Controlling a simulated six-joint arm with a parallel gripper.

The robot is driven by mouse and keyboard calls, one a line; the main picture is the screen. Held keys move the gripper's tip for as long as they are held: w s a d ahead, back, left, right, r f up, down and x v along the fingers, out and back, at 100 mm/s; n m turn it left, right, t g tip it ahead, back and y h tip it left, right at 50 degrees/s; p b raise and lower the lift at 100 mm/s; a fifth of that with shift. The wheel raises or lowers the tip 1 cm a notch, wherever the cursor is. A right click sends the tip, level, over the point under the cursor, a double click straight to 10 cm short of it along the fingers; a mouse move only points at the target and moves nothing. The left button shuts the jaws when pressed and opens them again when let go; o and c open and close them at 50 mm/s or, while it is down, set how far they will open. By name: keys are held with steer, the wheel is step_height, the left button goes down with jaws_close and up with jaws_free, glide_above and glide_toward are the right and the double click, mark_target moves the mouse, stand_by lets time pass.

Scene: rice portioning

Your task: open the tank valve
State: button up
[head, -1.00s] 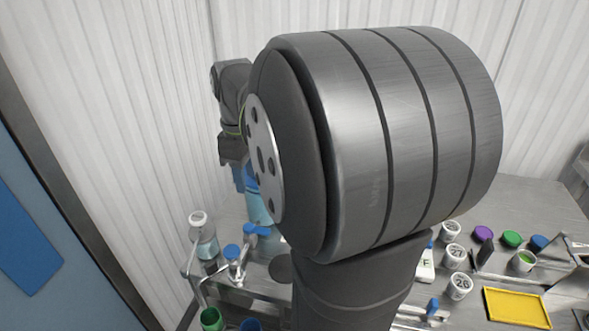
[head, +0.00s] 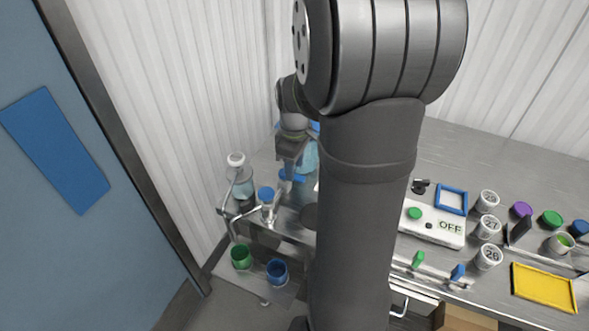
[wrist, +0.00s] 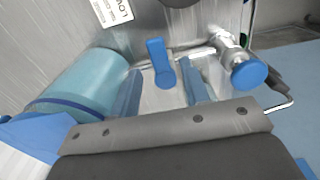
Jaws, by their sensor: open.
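The tank (head: 308,158) is a teal cylinder at the back left of the counter, partly hidden by my arm in the head view. It also shows on the left of the wrist view (wrist: 90,82). The tank valve has a blue lever (wrist: 160,62), which also shows below my gripper in the head view (head: 289,176). My gripper (wrist: 163,82) is open and empty, with one finger on each side of the lever in the wrist view. I cannot tell whether a finger touches it.
A blue-capped metal fitting (wrist: 249,74) stands close to the right finger; its cap shows in the head view (head: 266,194). A white-capped jar (head: 240,180) stands left of it. Green (head: 241,257) and blue (head: 277,271) cups sit on a lower shelf. A white OFF box (head: 433,227) lies right.

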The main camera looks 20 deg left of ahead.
steer(key=shift+f, duration=1)
jaws_close()
